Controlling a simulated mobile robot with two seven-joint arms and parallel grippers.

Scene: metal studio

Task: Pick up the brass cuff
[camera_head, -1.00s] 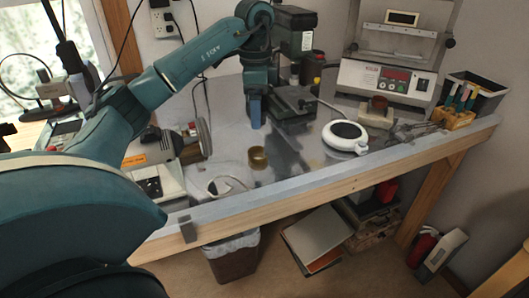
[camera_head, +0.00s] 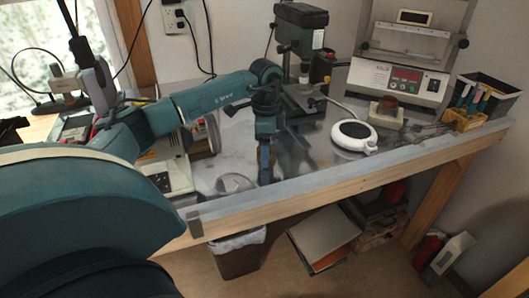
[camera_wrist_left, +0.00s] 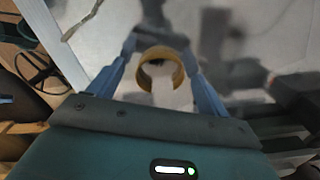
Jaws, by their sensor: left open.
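The brass cuff (camera_wrist_left: 161,52) is a short golden ring, seen in the left wrist view between the two blue fingers of my left gripper (camera_wrist_left: 160,48). The fingers are open, one on each side of it, with some room between each finger and the ring. In the head view my left gripper (camera_head: 265,175) points down at the grey metal bench top, and its fingers and wrist hide most or all of the cuff. My right gripper is not in view.
A round white device (camera_head: 353,135) sits to the right. The bench's front edge (camera_head: 330,165) is close in front.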

